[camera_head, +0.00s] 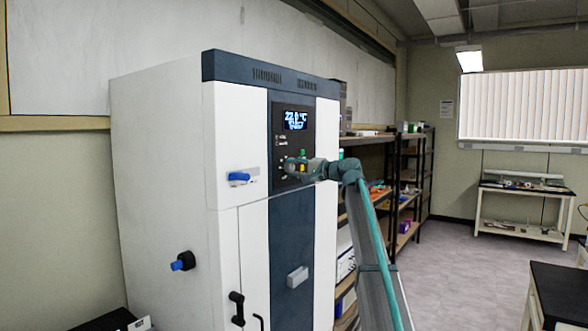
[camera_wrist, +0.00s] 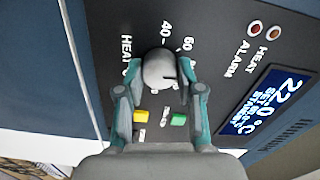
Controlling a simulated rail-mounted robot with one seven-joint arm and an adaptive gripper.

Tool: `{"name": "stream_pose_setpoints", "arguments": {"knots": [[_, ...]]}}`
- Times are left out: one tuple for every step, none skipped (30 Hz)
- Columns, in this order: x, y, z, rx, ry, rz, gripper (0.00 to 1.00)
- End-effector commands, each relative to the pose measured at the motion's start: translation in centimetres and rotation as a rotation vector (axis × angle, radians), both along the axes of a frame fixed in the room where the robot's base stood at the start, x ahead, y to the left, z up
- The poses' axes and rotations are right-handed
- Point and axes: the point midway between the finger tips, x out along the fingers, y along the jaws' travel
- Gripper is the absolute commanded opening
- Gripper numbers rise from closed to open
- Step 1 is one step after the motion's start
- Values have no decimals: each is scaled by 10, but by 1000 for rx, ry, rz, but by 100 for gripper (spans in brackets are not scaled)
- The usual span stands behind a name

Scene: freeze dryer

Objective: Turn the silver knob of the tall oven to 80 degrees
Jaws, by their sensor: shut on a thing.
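The tall oven (camera_head: 165,180) is a white cabinet with a dark blue front strip and header. The silver knob (camera_wrist: 159,69) shows on its dark panel in the wrist view, with a dark pointer mark and the labels 40, 60 and HEAT around it. My gripper (camera_wrist: 160,88) has one finger on each side of the knob and is shut on it. In the head view my gripper (camera_head: 297,168) is at the panel and hides the knob. The display (camera_head: 295,119) reads about 22.0 °C.
A yellow button (camera_wrist: 140,116) and a green button (camera_wrist: 179,119) sit below the knob in the wrist view. Shelves (camera_head: 400,185) stand to the right.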

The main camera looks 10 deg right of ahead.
Motion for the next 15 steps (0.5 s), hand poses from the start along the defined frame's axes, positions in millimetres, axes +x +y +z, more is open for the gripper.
{"name": "stream_pose_setpoints", "arguments": {"knots": [[0, 0, 0, -1, -1, -1, 2], [0, -1, 0, -1, -1, -1, 2], [0, -1, 0, -1, -1, -1, 2], [0, 0, 0, -1, -1, -1, 38], [0, 0, 0, -1, -1, -1, 43], [0, 0, 0, -1, -1, -1, 50], [0, 0, 0, -1, -1, -1, 55], [0, 0, 0, -1, -1, -1, 60], [0, 0, 0, -1, -1, -1, 62], [0, 0, 0, -1, -1, -1, 62], [0, 0, 0, -1, -1, -1, 62], [0, 0, 0, -1, -1, 0, 62], [0, 0, 0, -1, -1, 0, 62], [0, 0, 0, -1, -1, 0, 62], [0, 0, 0, -1, -1, 0, 62]]}}
